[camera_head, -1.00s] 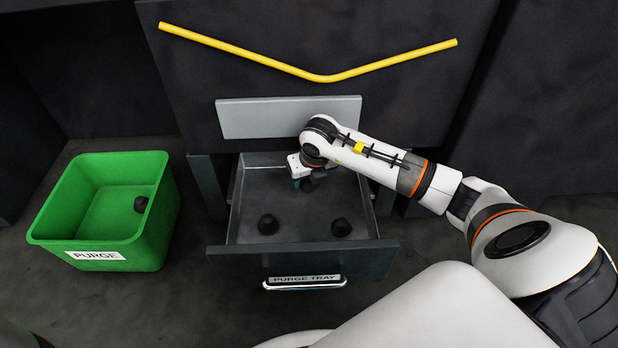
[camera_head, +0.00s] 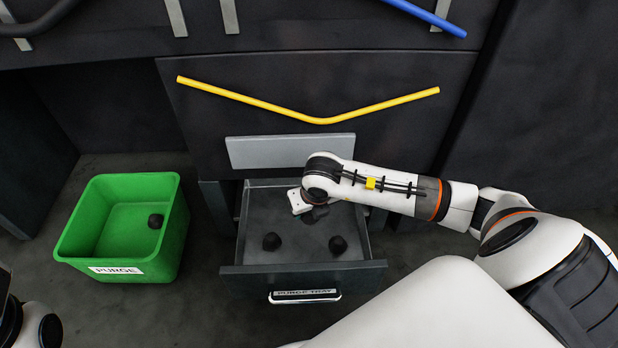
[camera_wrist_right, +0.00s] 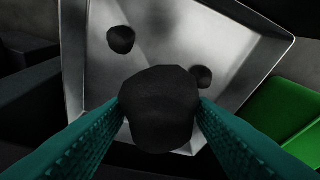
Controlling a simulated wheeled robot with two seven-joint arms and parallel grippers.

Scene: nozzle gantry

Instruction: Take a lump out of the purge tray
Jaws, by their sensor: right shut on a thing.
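The purge tray (camera_head: 293,268) is an open drawer with a labelled front and a bright handle. Two dark, rounded lumps, one left (camera_head: 271,241) and one right (camera_head: 338,245), lie on its floor towards the front. They also show in the right wrist view, one at the left (camera_wrist_right: 120,40) and one at the right (camera_wrist_right: 202,77). My right gripper (camera_wrist_right: 160,106) is shut on a third dark lump (camera_wrist_right: 160,118), with teal fingers on both sides of it. It is over the back of the tray; in the head view my wrist mostly hides it. My left gripper is not in view.
A green bin labelled PURGE (camera_head: 116,269) stands on the floor left of the tray, with a gap between. One dark lump (camera_head: 155,221) lies in it. A dark panel with a bent yellow rod (camera_head: 318,120) and a grey plate (camera_head: 288,151) rises behind the tray.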

